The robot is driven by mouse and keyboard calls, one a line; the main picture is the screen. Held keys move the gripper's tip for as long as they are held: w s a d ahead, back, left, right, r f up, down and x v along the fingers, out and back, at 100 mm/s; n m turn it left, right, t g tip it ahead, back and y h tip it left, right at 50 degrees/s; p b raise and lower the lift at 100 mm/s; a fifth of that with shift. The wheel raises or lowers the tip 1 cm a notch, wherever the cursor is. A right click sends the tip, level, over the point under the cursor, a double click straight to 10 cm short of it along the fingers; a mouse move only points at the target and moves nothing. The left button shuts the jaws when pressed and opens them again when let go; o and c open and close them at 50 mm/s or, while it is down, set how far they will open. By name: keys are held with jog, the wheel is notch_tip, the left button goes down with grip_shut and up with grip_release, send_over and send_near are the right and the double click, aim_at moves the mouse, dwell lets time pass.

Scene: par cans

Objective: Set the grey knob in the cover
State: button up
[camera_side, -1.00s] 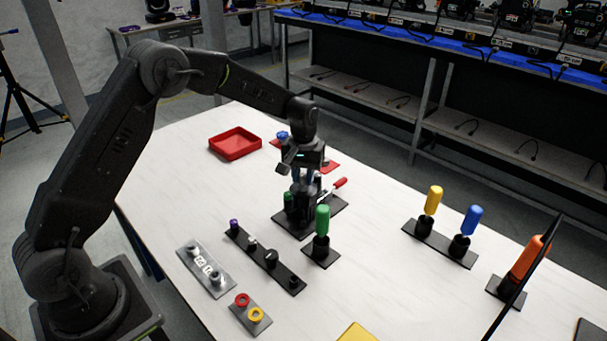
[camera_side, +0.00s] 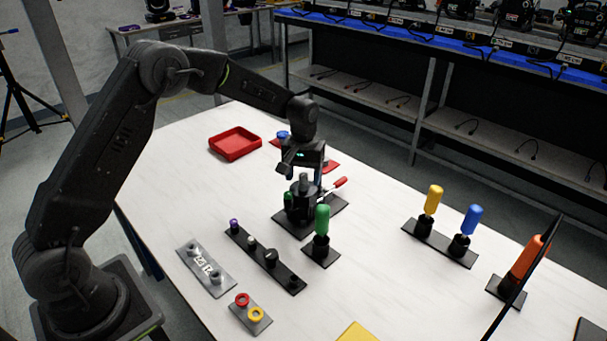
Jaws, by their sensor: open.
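The grey knob (camera_side: 304,179) stands upright on top of the black can and its cover (camera_side: 301,202), in a dark holder with a red-handled clamp (camera_side: 339,183). My gripper (camera_side: 302,171) is open directly above the can, with its fingers close around or just above the knob's top. The exact gap between fingers and knob is too small to tell. How deep the knob sits in the cover is hidden.
A black strip with several small parts (camera_side: 265,262), a grey plate (camera_side: 205,268) and a plate with red and yellow rings (camera_side: 250,314) lie in front. A green-handled tool (camera_side: 322,220) stands close by. Yellow (camera_side: 433,200) and blue (camera_side: 472,220) handles stand right. A red tray (camera_side: 235,143) lies behind.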

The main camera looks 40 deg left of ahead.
notch_tip(320, 180, up, 14)
dwell(0.6)
jog(key=s+d+r+m+t, duration=0.1)
jog(key=s+d+r+m, duration=0.1)
jog(key=s+r, duration=0.45)
jog(key=s+d+r+m+t, duration=0.1)
jog(key=s+r+t, duration=0.15)
jog(key=s, duration=0.65)
jog(key=s+d+f+m+t, duration=0.1)
jog(key=s+f, duration=0.1)
jog(key=s, duration=0.6)
jog(key=s+d+f+m+t, duration=0.1)
jog(key=s+m, duration=0.1)
jog(key=s, duration=0.6)
jog(key=shift+f, duration=0.4)
